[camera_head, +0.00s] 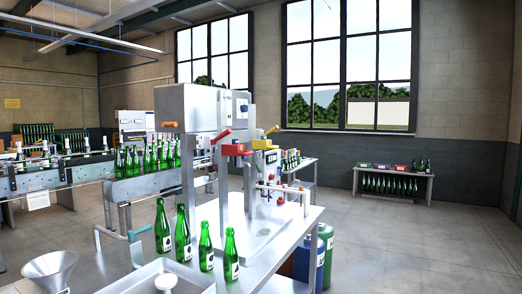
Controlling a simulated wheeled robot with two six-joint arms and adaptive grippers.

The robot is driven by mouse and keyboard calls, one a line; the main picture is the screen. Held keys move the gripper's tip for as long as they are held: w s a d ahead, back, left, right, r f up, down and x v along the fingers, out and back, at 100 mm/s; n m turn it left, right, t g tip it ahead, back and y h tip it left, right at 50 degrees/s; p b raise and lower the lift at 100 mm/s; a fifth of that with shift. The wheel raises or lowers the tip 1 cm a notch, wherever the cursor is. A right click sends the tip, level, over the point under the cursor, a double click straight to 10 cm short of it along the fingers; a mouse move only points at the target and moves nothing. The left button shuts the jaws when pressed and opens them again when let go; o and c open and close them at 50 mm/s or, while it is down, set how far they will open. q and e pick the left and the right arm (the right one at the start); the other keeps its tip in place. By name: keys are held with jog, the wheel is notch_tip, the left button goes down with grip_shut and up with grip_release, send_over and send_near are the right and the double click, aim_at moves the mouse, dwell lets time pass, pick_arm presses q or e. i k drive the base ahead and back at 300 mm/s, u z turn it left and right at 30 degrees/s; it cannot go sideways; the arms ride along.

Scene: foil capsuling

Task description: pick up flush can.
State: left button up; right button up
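I cannot pick out a flush can with certainty in the head view. A grey metal funnel (50,270) stands at the lower left.
Several green bottles (231,255) stand along the front of the metal worktable (283,252), beside a bottling machine (205,112). Blue and green cylinders (320,260) stand at its right side. A conveyor with bottles (140,187) runs left. The floor at right (430,245) is clear.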

aim_at(298, 195)
jog(key=z, duration=0.35)
jog(key=k, duration=0.5)
jog(key=z, duration=1.1)
jog(key=i, duration=4.75)
jog(key=u, duration=0.35)
jog(key=i, duration=1.35)
jog(key=u, duration=0.9)
jog(key=i, duration=1)
jog(key=u, duration=1.65)
jog(key=i, duration=1.05)
jog(key=u, duration=0.5)
